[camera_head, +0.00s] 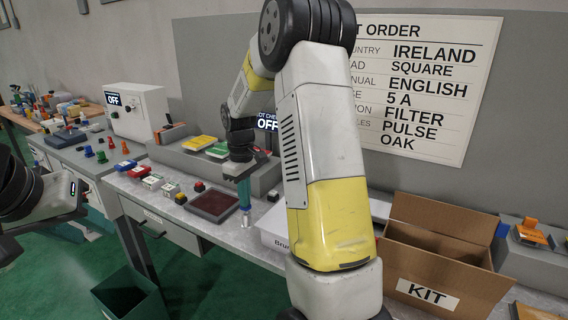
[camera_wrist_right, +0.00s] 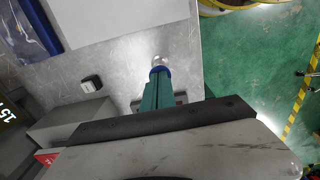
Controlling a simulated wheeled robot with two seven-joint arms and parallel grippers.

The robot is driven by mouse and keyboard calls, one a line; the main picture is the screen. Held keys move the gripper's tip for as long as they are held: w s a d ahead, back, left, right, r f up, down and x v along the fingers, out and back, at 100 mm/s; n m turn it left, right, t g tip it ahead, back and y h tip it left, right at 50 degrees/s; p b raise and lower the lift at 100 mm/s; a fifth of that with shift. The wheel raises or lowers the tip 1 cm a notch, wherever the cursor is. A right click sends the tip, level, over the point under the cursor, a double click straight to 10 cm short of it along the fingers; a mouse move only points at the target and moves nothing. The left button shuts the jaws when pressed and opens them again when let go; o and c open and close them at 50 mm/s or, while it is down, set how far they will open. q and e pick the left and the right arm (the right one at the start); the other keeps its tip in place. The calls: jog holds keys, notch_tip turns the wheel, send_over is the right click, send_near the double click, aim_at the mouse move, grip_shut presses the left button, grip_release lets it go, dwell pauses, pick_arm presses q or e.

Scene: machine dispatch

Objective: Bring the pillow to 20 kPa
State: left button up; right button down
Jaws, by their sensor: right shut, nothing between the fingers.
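I cannot pick out the pillow or a pressure reading with certainty. A clear bag-like item with a blue edge (camera_wrist_right: 35,28) shows at the top left of the right wrist view; I cannot tell what it is. My right gripper (camera_head: 244,193) points down over the bench, beside a dark red square pad (camera_head: 212,204). A display reading OFF (camera_head: 267,122) is partly hidden behind my right arm.
Another box reading OFF (camera_head: 136,112) stands at the back left. Several small colored blocks line the bench. A green bin (camera_head: 130,295) stands on the floor.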

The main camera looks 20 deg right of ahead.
jog(key=shift+f, duration=0.6)
jog(key=shift+r, duration=0.1)
jog(key=shift+r, duration=3.5)
